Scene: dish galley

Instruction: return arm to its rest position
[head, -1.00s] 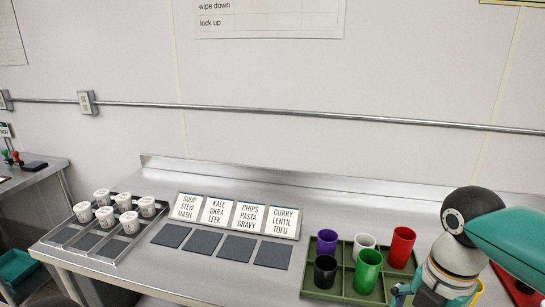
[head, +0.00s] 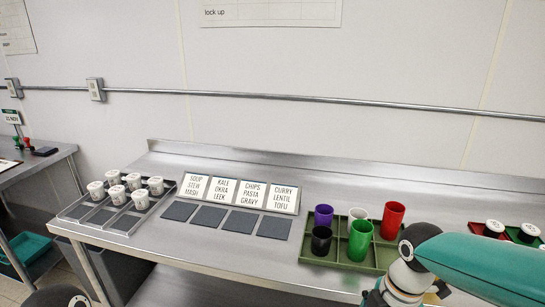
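My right arm (head: 470,258) comes in from the right edge as a teal link, with a dark round joint and a pale wrist pointing down at the bottom edge. The wrist is in front of the near right part of the green tray (head: 335,265). The fingers of my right gripper are not visible, so what they hold cannot be seen. A dark rounded part of my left arm (head: 66,297) shows at the bottom left edge. My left gripper is out of view.
The tray holds purple (head: 323,215), black (head: 320,240), green (head: 360,240), red (head: 392,220) and white (head: 357,214) cups. Lidded cups (head: 494,228) stand at the right. Several white tubs (head: 114,178) sit in a left rack. Dark mats (head: 226,220) lie before labels (head: 240,192).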

